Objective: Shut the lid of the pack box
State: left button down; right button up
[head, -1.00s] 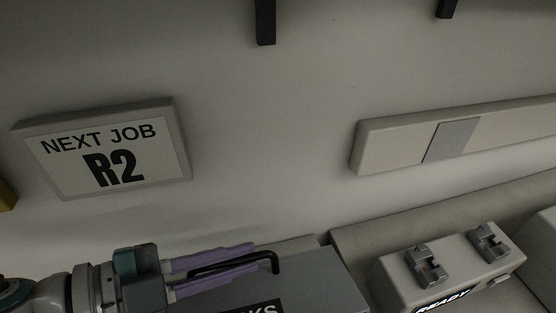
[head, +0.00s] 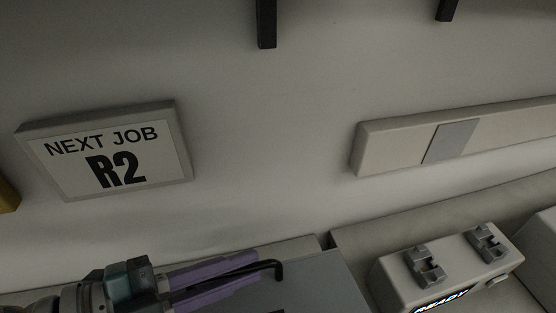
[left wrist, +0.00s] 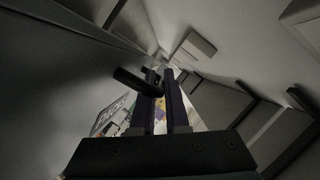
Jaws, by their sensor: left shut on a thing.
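The pack box lid (head: 318,280) is a grey panel at the bottom of the head view, cut off by the picture's lower edge. A black bar handle (head: 277,270) stands on it. My left gripper (head: 257,269), with purple fingers, is shut on this handle. The rest of the box is out of the head view, so I cannot tell how far the lid is open. My right gripper is not in view.
A grey unit (head: 390,283) with two dark clips and a READY display stands right of the lid. A NEXT JOB R2 sign (head: 115,160) and a pale rail (head: 395,150) are on the wall behind. The wall between them is clear.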

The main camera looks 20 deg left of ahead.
pick_arm(q)
jog(key=s+d+r, duration=0.1)
jog(key=s+d+r+m, duration=0.1)
jog(key=s, duration=0.1)
jog(key=s+d+m+t, duration=0.1)
jog(key=s, duration=0.1)
jog(key=shift+s+d+r+p, duration=0.1)
jog(key=shift+r+p, duration=0.3)
jog(key=shift+s+d+r, duration=0.1)
jog(key=shift+s+d, duration=0.45)
jog(key=shift+s, duration=0.35)
jog(key=c, duration=1.2)
grip_release()
jog(key=v, duration=1)
jog(key=shift+b, duration=0.35)
